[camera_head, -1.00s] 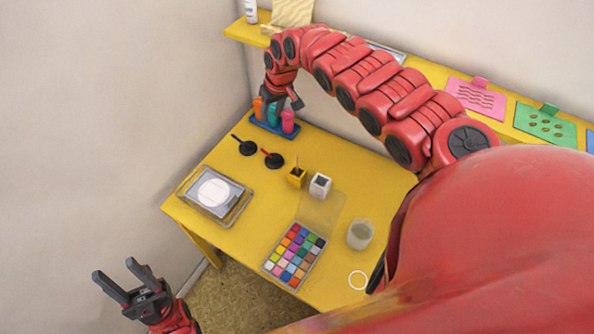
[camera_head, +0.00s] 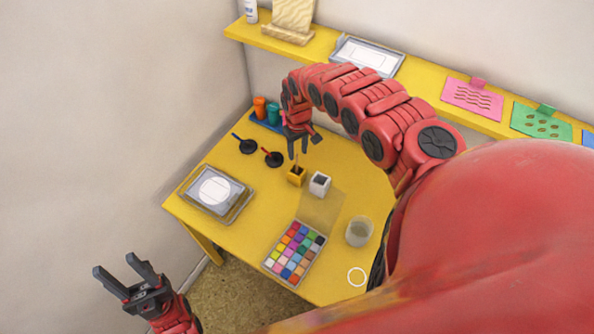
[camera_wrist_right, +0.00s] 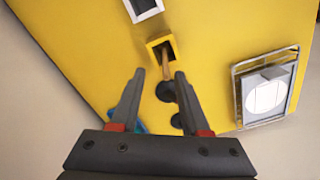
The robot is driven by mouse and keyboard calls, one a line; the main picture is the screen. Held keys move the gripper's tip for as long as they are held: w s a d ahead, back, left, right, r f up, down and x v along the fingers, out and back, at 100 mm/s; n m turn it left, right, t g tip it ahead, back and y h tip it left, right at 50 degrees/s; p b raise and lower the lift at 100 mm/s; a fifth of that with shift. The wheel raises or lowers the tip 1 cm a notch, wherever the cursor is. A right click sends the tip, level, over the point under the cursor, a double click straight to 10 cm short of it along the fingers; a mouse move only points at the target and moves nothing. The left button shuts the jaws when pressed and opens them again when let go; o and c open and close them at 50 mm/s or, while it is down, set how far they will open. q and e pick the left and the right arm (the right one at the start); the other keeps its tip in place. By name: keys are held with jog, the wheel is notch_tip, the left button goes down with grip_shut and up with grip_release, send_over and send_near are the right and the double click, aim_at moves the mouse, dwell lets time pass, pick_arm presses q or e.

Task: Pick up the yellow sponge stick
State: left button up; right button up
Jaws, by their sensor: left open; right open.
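A small yellow holder (camera_head: 296,179) stands on the yellow table. In the right wrist view the holder (camera_wrist_right: 156,42) has a thin tan stick (camera_wrist_right: 165,66) in it, which seems to be the sponge stick; its sponge end is not visible. My right gripper (camera_head: 299,155) is open and empty, just above and behind the holder. In the right wrist view my right fingertips (camera_wrist_right: 160,73) lie on either side of the stick in the picture; I cannot tell the depth gap. My left gripper (camera_head: 114,262) is open and empty, off the table's left side.
A white holder (camera_head: 320,184) stands close right of the yellow one. Bottles (camera_head: 266,110) stand behind. A paint palette (camera_head: 294,252), a cup (camera_head: 359,231) and a framed tray (camera_head: 216,193) are nearer.

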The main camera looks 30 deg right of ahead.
aim_at(297, 175)
jog(key=f, duration=0.1)
jog(key=f+p, duration=0.1)
jog(key=f, duration=0.1)
jog(key=a+f+p, duration=0.1)
jog(key=shift+s+f, duration=0.15)
jog(key=shift+s, duration=0.15)
jog(key=shift+d+f, duration=0.15)
jog(key=shift+f, duration=0.55)
grip_shut()
